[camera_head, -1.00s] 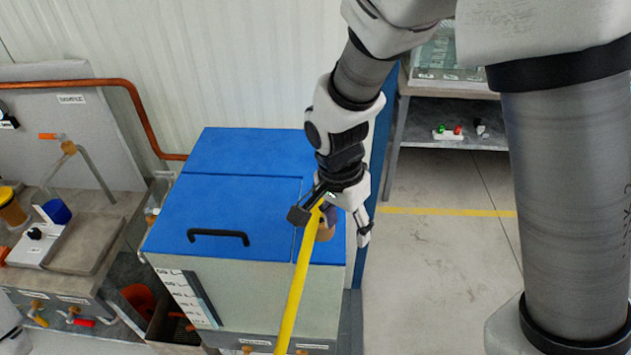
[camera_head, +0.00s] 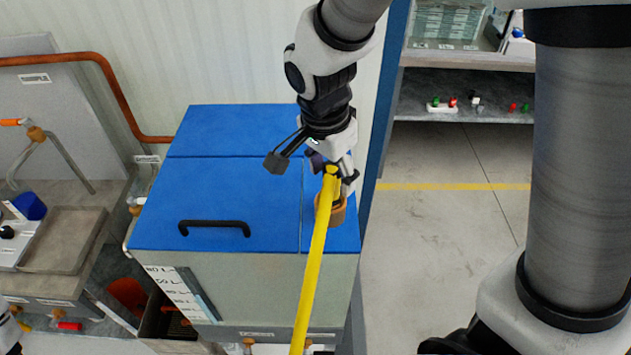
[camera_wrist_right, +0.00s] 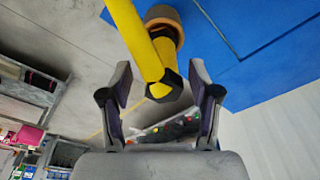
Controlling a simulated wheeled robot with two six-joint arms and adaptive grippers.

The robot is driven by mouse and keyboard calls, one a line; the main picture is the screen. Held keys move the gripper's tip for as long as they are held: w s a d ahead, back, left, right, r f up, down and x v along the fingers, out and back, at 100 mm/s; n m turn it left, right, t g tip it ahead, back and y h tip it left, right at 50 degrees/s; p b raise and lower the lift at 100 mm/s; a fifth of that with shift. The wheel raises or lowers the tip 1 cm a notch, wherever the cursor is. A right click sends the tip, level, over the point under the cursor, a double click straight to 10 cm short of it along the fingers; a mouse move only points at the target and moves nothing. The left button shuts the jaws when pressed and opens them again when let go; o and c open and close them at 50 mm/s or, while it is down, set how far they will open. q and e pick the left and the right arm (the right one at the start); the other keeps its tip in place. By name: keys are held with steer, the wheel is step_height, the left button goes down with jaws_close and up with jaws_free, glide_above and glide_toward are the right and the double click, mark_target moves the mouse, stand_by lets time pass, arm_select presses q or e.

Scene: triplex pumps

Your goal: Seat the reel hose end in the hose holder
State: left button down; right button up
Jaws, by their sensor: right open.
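The yellow reel hose (camera_head: 315,260) rises from the bottom to a bend with a black fitting; its end (camera_head: 331,172) stands above the tan round hose holder (camera_head: 337,211) on the blue-topped tank. In the right wrist view, a short yellow piece (camera_wrist_right: 165,48) runs from the black fitting toward the holder (camera_wrist_right: 162,16) and seems to enter it; how deep is hidden. My right gripper (camera_head: 312,168) is open just above and behind the holder. In the wrist view its fingers (camera_wrist_right: 161,88) stand apart on either side of the fitting, with gaps.
The tank's blue lid (camera_head: 170,205) has a black handle (camera_head: 213,228). A blue post (camera_head: 385,130) stands right of the tank. A grey bench with a tray (camera_head: 65,238) is at left, a shelf (camera_head: 400,105) at back right. The floor at right is clear.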

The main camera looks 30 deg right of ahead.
mark_target(333, 188)
steer(key=f, duration=0.3)
steer(key=f+p, duration=0.1)
steer(key=f, duration=0.1)
steer(key=shift+w+d, duration=0.3)
steer(key=shift+d, duration=0.1)
steer(key=shift+s, duration=0.1)
jaws_close()
steer(key=shift+r, duration=0.1)
